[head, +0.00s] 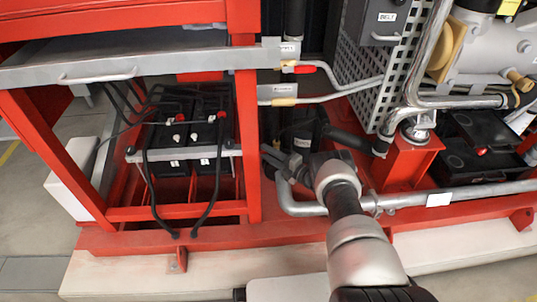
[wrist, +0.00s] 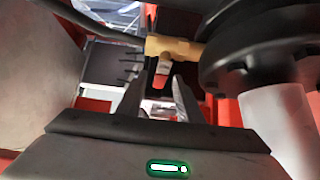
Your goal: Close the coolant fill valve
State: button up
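In the wrist view a brass valve (wrist: 174,47) sits ahead of my gripper, with a short red-and-white lever (wrist: 162,70) hanging down from it. My gripper (wrist: 157,84) is open; its two fingers point toward the lever, which shows between the fingertips. I cannot tell whether they touch it. In the head view my gripper (head: 279,158) is low beside the red frame post, near dark vertical hoses. The head view also shows a red-handled valve (head: 304,69) and a cream-handled one (head: 284,102) higher up; their labels are unreadable.
A red frame (head: 248,140) with black batteries (head: 195,130) stands left of my gripper. A silver pipe (head: 455,194) runs along the right. In the wrist view a large dark flange (wrist: 262,60) is close on the right.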

jog(key=p+v, duration=0.3)
jog(key=v, duration=1.4)
jog(key=shift+s+p, duration=0.2)
jog(key=shift+p, duration=0.15)
jog(key=shift+d, duration=0.15)
